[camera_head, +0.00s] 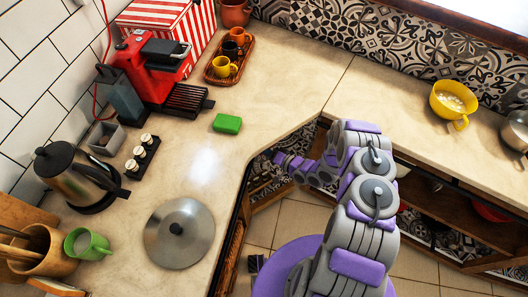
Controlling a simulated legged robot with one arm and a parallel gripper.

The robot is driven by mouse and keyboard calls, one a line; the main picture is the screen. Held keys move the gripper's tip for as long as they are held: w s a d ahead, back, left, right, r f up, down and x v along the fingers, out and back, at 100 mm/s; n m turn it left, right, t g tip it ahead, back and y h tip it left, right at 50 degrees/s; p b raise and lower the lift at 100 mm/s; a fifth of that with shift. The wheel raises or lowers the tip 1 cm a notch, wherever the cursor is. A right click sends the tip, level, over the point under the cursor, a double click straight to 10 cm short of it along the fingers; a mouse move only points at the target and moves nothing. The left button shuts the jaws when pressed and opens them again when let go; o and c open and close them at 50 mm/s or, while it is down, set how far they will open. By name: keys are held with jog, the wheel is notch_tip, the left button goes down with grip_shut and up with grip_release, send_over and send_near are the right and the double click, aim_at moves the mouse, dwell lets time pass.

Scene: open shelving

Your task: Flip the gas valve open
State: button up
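I cannot make out a gas valve in the head view. My grey and purple arm reaches up from the bottom and bends left at the counter's inner corner. Its end, my gripper (284,160), is beside the counter's front edge, by the opening to the shelving below. The fingers are too small and partly hidden, so I cannot tell whether they are open or shut. I see nothing held in it. Much of the space under the counter is hidden by the countertop.
The L-shaped counter (285,85) holds a red coffee machine (160,70), kettle (78,175), metal lid (178,232), green block (227,124) and yellow bowl (453,102). Open wooden shelving (440,215) runs below the right counter. Tiled floor (290,222) shows between the counter and my arm.

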jog(key=shift+o, duration=1.3)
jog(key=shift+s, duration=0.1)
jog(key=shift+s+a, duration=0.1)
jog(key=shift+a, duration=0.05)
jog(key=shift+f, duration=0.1)
